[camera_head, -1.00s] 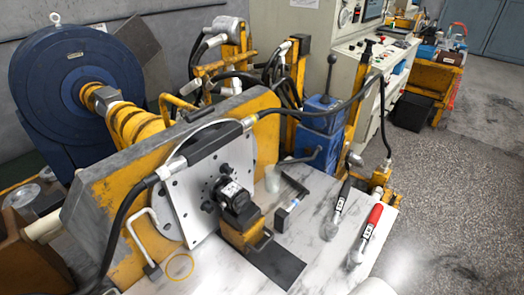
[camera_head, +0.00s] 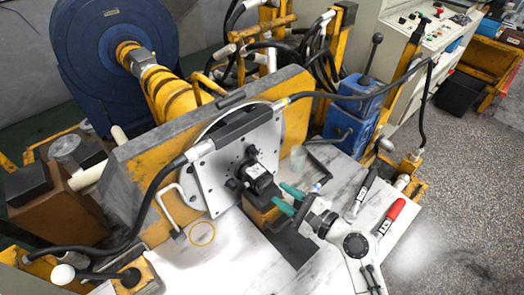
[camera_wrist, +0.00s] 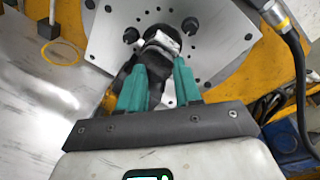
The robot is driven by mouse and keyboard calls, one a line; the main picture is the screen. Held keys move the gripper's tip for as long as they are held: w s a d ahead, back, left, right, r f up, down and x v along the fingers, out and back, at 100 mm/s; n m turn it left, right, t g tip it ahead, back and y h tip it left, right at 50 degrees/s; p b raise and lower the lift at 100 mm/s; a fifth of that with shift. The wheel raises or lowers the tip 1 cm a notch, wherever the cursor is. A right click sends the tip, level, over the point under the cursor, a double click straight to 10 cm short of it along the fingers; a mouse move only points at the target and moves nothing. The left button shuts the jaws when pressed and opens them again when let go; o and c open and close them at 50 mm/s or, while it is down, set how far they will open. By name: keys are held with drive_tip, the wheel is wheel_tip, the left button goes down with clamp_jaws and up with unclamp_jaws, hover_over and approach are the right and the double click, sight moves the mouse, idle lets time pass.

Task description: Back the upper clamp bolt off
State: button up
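The black hydraulic motor (camera_head: 257,178), with a white label, is mounted against a grey round-holed plate (camera_head: 205,180). Two dark bolt heads flank it on the plate. The higher bolt (camera_head: 251,152) appears to be the right one in the wrist view (camera_wrist: 190,26); the lower bolt (camera_head: 233,184) appears to be the left one there (camera_wrist: 131,35). My gripper (camera_head: 283,197) has teal fingers, spread apart, just in front of the motor on its right side. In the wrist view the fingers (camera_wrist: 157,78) are open with the motor's body between or just beyond them; contact cannot be told.
On the white marble-look bench (camera_head: 208,265) lie a red-handled tool (camera_head: 393,214), a black-handled tool (camera_head: 362,192) and a yellow ring (camera_head: 202,233). A black hose (camera_head: 150,195) arches by the plate. A blue hydraulic block (camera_head: 350,115) stands behind right.

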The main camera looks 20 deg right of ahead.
sight(257, 155)
drive_tip(key=w+r+m, duration=0.1)
drive_tip(key=w, duration=0.3)
drive_tip(key=w+a+m+t+p, duration=0.1)
drive_tip(key=w, duration=0.3)
drive_tip(key=w+r+m+t+p, duration=0.1)
drive_tip(key=w+m, duration=0.1)
drive_tip(key=w, duration=0.2)
drive_tip(key=shift+a+r+h, duration=0.3)
drive_tip(key=shift+h, duration=0.1)
clamp_jaws()
